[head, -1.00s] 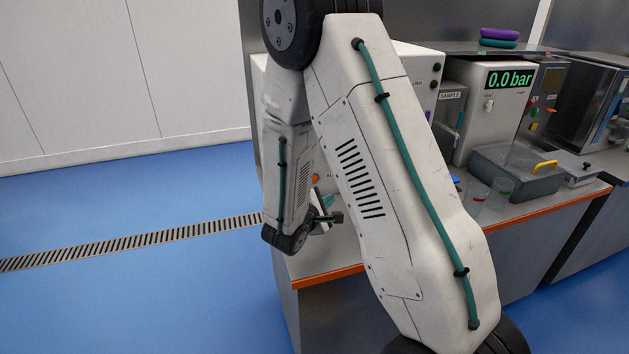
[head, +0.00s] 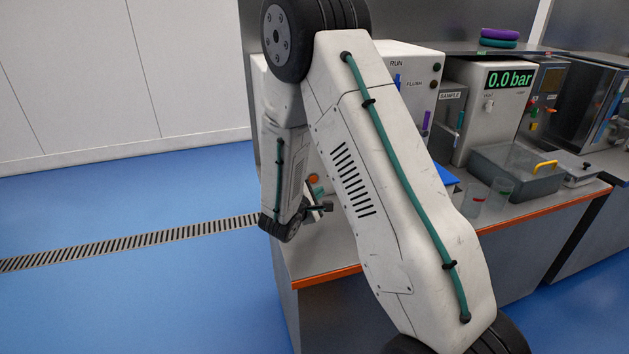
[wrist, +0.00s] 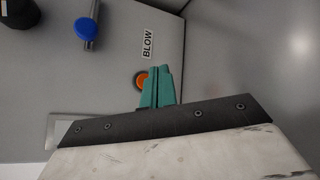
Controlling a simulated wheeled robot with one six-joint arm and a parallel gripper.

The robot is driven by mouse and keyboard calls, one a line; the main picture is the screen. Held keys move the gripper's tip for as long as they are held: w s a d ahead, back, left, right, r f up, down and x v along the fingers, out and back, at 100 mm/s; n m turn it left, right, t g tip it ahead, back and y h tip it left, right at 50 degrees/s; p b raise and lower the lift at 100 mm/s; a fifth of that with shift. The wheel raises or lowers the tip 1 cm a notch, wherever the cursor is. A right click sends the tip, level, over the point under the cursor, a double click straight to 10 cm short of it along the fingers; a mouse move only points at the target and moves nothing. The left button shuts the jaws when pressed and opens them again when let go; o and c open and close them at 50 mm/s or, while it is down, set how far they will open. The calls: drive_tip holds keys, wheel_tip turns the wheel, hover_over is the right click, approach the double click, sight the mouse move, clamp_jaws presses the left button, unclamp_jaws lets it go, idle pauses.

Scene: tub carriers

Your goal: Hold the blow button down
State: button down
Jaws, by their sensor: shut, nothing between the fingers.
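The orange blow button (wrist: 140,79) sits on a grey panel in the wrist view, below a white BLOW label (wrist: 147,44). It also shows as a small orange spot (head: 313,180) in the head view. My gripper (wrist: 160,70) has its two green fingers together with nothing between them. Their tips lie just right of the button in the picture and cover part of it. I cannot tell whether the fingers touch it. In the head view the gripper (head: 317,190) is low beside the panel, partly hidden by my arm.
A blue knob (wrist: 86,27) and a black knob (wrist: 18,14) are left of the label. On the bench, a pressure unit (head: 485,125) reads 0.0 bar, with a grey tub (head: 515,178) and two clear cups (head: 474,203) in front. Open blue floor lies left.

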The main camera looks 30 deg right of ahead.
drive_tip(key=shift+w+d, duration=0.25)
drive_tip(key=shift+w, duration=0.5)
drive_tip(key=shift+w+d, duration=0.2)
drive_tip(key=shift+w, duration=0.55)
idle(0.9)
drive_tip(key=shift+w+d, duration=0.1)
drive_tip(key=shift+w, duration=0.35)
drive_tip(key=shift+w+d, duration=0.1)
drive_tip(key=shift+w, duration=0.3)
idle(1.3)
drive_tip(key=shift+s, duration=0.15)
drive_tip(key=shift+s+a, duration=0.25)
drive_tip(key=shift+s, duration=0.4)
drive_tip(key=shift+s+a, duration=0.25)
drive_tip(key=shift+s, duration=0.55)
drive_tip(key=shift+s+a, duration=0.2)
drive_tip(key=shift+s, duration=0.65)
drive_tip(key=shift+s+a, duration=0.25)
drive_tip(key=shift+s, duration=0.55)
